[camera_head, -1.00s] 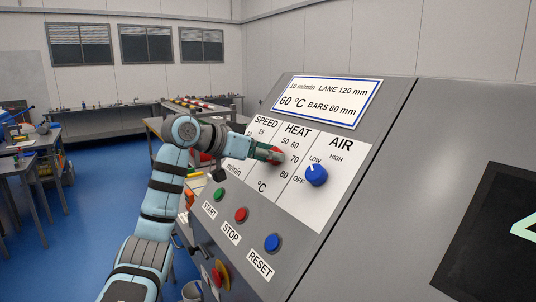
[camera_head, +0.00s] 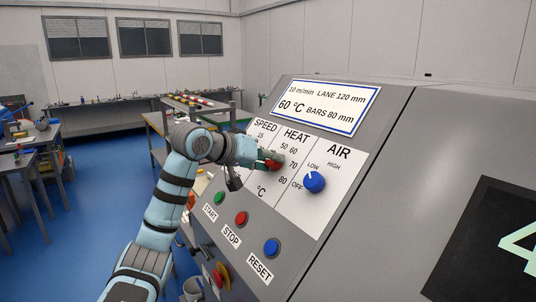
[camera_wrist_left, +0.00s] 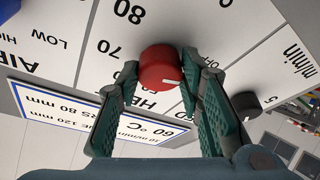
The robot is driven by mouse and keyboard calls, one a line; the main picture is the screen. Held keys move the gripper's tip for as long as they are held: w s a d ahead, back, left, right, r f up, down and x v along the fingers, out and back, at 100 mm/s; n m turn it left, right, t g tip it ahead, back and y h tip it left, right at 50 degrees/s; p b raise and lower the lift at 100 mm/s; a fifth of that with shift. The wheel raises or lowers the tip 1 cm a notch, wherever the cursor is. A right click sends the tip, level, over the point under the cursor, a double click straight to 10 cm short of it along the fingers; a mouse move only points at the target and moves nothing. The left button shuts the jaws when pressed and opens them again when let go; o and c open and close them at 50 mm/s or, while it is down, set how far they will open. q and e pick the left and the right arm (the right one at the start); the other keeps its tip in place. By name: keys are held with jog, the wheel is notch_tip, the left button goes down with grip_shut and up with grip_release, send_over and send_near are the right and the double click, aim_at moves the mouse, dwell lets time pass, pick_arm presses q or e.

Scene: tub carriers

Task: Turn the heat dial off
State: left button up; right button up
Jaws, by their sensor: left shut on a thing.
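The red heat dial (camera_head: 275,164) sits on the white panel under the word HEAT, among the numbers 50 to 80. In the left wrist view the dial (camera_wrist_left: 158,66) is round and red. A white mark on it points to the lower right of that picture, near the right finger. My left gripper (camera_head: 266,158) is at the dial, and its green fingers (camera_wrist_left: 160,72) are shut on the dial's two sides. In the head view the gripper hides part of the dial and its OFF label. My right gripper is not in view.
The blue air dial (camera_head: 314,182) is right of the heat dial. A dark speed knob (camera_wrist_left: 247,104) shows close to the right finger in the wrist view. Green START (camera_head: 219,197), red STOP (camera_head: 241,218) and blue RESET (camera_head: 271,247) buttons are below on the sloping console.

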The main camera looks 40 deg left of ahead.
pick_arm(q)
jog(key=shift+r+n, duration=0.1)
jog(key=shift+n, duration=0.4)
jog(key=o, duration=1.2)
jog(key=shift+c, duration=0.2)
jog(key=shift+s, duration=0.1)
jog(key=d+v, duration=0.1)
jog(key=v, duration=1)
jog(key=shift+s+a+r, duration=0.2)
jog(key=shift+s+a, duration=0.1)
jog(key=shift+a, duration=0.15)
jog(key=shift+s, duration=0.1)
